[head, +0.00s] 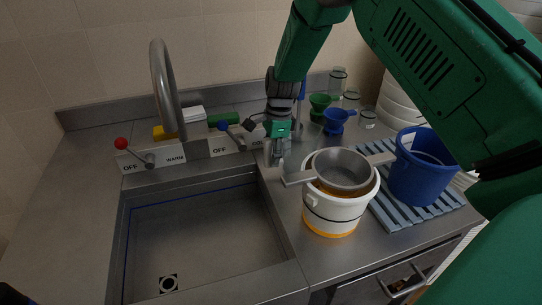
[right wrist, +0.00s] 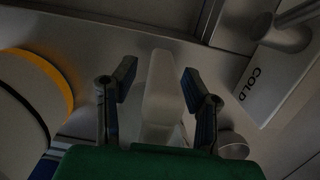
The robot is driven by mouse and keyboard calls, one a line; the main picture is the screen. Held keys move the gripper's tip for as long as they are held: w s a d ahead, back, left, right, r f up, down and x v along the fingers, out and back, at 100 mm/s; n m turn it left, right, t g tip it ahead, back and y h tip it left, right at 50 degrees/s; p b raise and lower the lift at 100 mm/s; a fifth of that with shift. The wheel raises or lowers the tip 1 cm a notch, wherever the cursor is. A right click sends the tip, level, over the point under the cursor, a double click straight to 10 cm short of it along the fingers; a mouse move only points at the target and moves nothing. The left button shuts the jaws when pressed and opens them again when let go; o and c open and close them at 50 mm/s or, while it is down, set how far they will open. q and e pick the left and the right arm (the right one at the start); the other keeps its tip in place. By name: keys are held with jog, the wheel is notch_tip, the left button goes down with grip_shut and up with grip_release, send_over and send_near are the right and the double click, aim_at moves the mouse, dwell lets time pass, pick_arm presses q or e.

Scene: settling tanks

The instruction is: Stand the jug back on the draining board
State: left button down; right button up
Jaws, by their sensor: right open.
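My right gripper (head: 277,158) is open, pointing down at the counter behind the white bucket, beside the sink's back right corner. In the right wrist view, a pale, rounded, upright piece shows between its open fingers (right wrist: 158,75); I cannot tell what it is, and no grip on it shows. The blue slatted draining board (head: 437,212) lies at the right. A blue jug-like vessel (head: 415,180) stands upright on it. A white vessel with an orange base (head: 333,216) stands left of the board, with a grey sieve (head: 345,168) across its top. Only a dark corner at lower left may be my left gripper.
The empty sink (head: 205,240) is at the left, under a tall curved tap (head: 165,90). A red-knobbed lever (head: 122,143) and a blue-knobbed lever (head: 224,126) stand behind it. Funnels (head: 335,118) and glass jars (head: 337,83) crowd the back right.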

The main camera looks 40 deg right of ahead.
jog(key=r, duration=0.4)
jog(key=d+r, duration=0.1)
jog(key=r, duration=0.6)
jog(key=shift+s+d+r, duration=0.1)
jog(key=shift+d+r, duration=0.2)
jog(key=shift+r, duration=0.1)
